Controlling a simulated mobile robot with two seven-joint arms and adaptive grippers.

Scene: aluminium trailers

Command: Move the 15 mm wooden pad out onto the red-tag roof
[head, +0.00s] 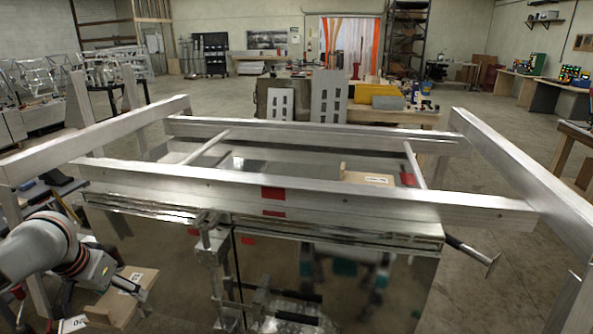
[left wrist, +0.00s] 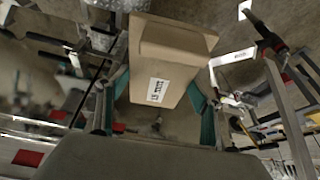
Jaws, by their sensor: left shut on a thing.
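My left gripper (head: 125,287) is at the lower left of the head view, shut on a tan wooden pad (head: 139,276) with a white label. The pad is outside the metal frame, below its near rail. In the left wrist view the same pad (left wrist: 178,42) sits between the two teal fingers of my left gripper (left wrist: 158,112); its label is too small to read surely. The shiny roof (head: 295,168) lies inside the aluminium frame, partly hidden by the near rail. My right gripper is not in view.
A second labelled wooden block (head: 368,178) lies inside the frame at the right, near another red patch (head: 407,179). The near rail (head: 330,200) stands between my left gripper and the roof. Clamp-like metal parts (head: 213,250) stick out in front. The roof's middle looks clear.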

